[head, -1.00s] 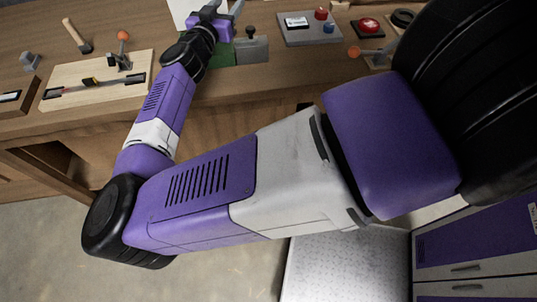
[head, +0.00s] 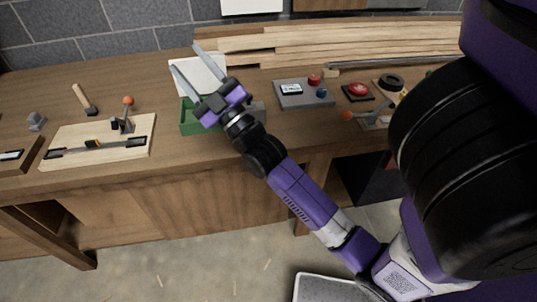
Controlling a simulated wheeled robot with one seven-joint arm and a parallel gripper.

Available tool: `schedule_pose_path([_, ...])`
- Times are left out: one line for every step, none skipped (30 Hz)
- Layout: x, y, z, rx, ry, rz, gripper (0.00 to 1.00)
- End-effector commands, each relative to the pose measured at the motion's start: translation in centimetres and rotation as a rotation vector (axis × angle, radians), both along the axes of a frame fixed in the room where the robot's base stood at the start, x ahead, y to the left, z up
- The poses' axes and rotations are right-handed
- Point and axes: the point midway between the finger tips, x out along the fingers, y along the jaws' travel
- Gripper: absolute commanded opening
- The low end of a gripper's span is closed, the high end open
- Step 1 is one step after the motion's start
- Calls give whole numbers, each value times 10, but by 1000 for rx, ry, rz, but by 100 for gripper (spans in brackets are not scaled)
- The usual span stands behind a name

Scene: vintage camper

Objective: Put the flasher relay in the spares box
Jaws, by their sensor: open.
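My gripper (head: 184,56) is open, its two long grey fingers spread and pointing up and to the left over the back of the workbench. A small grey block (head: 36,121) stands on the bench at the far left, well away from my gripper. It may be the flasher relay, but I cannot tell for sure.
A wooden board with a clamp (head: 100,142) and a hammer (head: 86,101) lie left of the box. A control panel (head: 304,94), a red button (head: 358,91) and a lever (head: 368,116) sit to the right. A white sheet (head: 200,74) and stacked planks (head: 350,48) are behind.

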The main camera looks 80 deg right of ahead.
Motion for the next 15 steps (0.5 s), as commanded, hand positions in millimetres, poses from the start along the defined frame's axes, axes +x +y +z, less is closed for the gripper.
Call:
schedule_pose_path([-3,18,-18,7,51,53,48])
schedule_pose_path([-5,28,-28,17,77,84,48])
schedule_pose_path([-9,43,-41,33,112,126,48])
schedule_pose_path([-12,54,-52,48,139,158,48])
schedule_pose_path([-16,65,-62,65,165,187,48])
schedule_pose_path([-23,79,-77,91,201,226,48])
schedule_pose_path([-28,89,-87,113,227,254,48])
schedule_pose_path([-35,100,-97,136,255,281,48])
schedule_pose_path([-44,115,-111,169,290,316,48])
schedule_pose_path([-51,125,-121,197,316,340,48])
schedule_pose_path([-59,136,-130,226,342,364,48])
schedule_pose_path([-71,150,-142,268,375,394,48])
schedule_pose_path([-80,161,-151,302,400,415,48])
schedule_pose_path([-89,171,-159,338,423,435,48])
schedule_pose_path([-103,185,-169,388,455,458,48])
